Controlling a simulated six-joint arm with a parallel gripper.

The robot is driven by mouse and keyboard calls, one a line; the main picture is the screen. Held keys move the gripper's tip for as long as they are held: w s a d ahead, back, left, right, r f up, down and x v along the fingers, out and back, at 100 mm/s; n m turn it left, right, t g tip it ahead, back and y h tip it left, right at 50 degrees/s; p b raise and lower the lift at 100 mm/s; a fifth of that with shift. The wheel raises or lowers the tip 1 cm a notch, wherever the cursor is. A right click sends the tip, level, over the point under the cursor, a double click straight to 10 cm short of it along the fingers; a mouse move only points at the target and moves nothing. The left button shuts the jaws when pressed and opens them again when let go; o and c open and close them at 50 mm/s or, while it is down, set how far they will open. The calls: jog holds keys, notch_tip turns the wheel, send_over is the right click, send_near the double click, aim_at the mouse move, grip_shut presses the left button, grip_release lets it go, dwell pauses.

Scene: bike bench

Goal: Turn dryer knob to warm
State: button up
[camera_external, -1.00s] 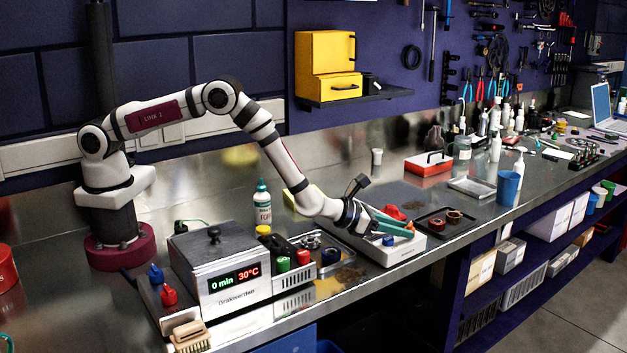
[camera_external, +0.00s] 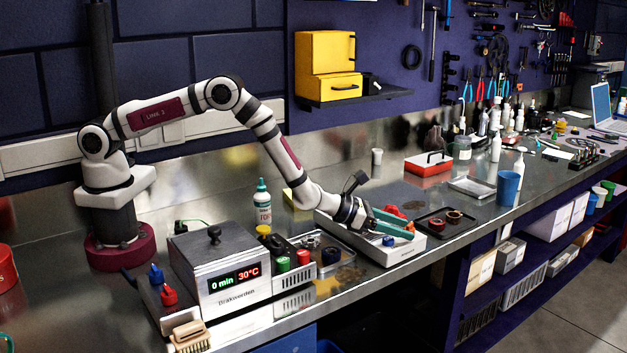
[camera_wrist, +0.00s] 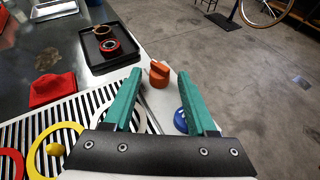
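The white dryer (camera_external: 404,257) is a low flat unit on the bench, with a slotted top in the wrist view (camera_wrist: 58,118). An orange knob (camera_wrist: 160,78) with a raised ridge stands on its plain strip. A blue round knob (camera_wrist: 180,121) sits nearer the wrist, beside the right finger; it also shows in the external view (camera_external: 388,241). My gripper (camera_wrist: 162,72) is open, its two teal fingers reaching down over the strip. The orange knob appears between the fingertips; I cannot tell whether they touch it. Any setting marks are too small to read.
A black tray (camera_wrist: 102,45) with rings is just beyond. The grey box with the display (camera_external: 220,275) stands left of the dryer. The bench's front edge is close.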

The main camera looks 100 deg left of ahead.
jog(key=shift+s, duration=0.1)
jog(key=v, duration=1.5)
jog(key=shift+s+r, duration=0.25)
